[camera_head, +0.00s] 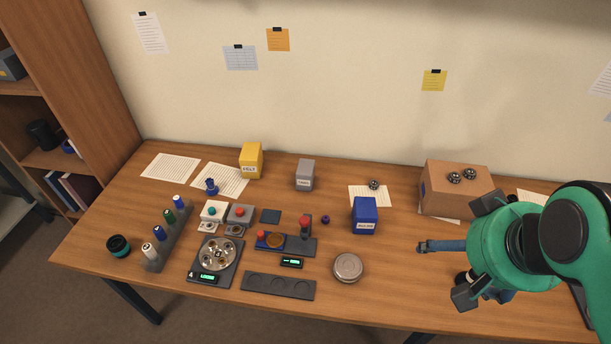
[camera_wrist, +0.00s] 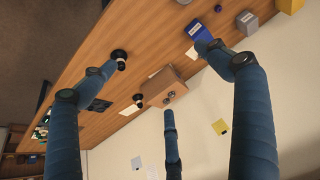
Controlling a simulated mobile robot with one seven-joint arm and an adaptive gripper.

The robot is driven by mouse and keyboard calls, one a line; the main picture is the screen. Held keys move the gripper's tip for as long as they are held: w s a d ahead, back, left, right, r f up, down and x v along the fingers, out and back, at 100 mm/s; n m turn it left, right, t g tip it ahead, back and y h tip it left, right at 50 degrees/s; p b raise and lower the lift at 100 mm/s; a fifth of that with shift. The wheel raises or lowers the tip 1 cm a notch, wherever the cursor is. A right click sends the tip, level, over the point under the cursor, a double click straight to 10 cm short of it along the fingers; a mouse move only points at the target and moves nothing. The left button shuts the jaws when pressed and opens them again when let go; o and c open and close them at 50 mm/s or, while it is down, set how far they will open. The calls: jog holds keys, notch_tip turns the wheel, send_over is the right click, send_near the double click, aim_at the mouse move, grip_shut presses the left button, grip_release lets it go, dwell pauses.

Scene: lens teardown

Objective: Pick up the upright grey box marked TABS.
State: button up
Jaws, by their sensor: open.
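The grey box (camera_head: 304,178) stands upright towards the back of the table, with a small white label on its front whose lettering is too small to read surely. It also shows near the top right of the wrist view (camera_wrist: 247,22). My gripper (camera_head: 455,255) is open and empty above the right part of the table, well to the right of the grey box. In the wrist view its blue fingers (camera_wrist: 158,75) are spread wide apart, with nothing between them. The grey box lies outside the fingers there, beyond the blue box.
A blue box (camera_head: 364,216) stands between my gripper and the grey box. A yellow box (camera_head: 251,160) stands to its left. A cardboard box (camera_head: 446,200) with small dark parts is at the back right. A round tin (camera_head: 347,268), trays and bottles fill the front and left.

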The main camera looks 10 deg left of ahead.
jog(key=w+a+r+g+p, duration=0.1)
jog(key=w+r+p, duration=0.15)
jog(key=w, duration=0.25)
jog(key=w+a+r+p, duration=0.1)
jog(key=w+a+r, duration=0.15)
jog(key=w, duration=0.25)
jog(key=w+a+g+p, duration=0.1)
jog(key=w+a+p, duration=0.3)
jog(key=w, duration=0.7)
jog(key=w+a+g+p, duration=0.1)
jog(key=w+a+p, duration=0.2)
jog(key=w+a, duration=0.55)
jog(key=w+a+f+g+p, duration=0.1)
jog(key=w+a+f+p, duration=0.2)
jog(key=w+a+f, duration=0.2)
jog(key=w+a+f+p, duration=0.2)
jog(key=w+a+f, duration=0.4)
jog(key=f, duration=0.6)
jog(key=w+a+f+g+p, duration=0.1)
jog(key=w+a+f+p, duration=0.2)
jog(key=w+a+f, duration=0.2)
jog(key=shift+w+a+f+g+p, duration=0.15)
jog(key=shift+w+a+f+p, duration=0.05)
jog(key=shift+w+f, duration=0.65)
jog(key=shift+w+a+f+g+p, duration=0.2)
jog(key=shift+w+f, duration=0.45)
jog(key=shift+f, duration=0.3)
jog(key=shift+a+f, duration=0.1)
jog(key=shift+f, duration=0.25)
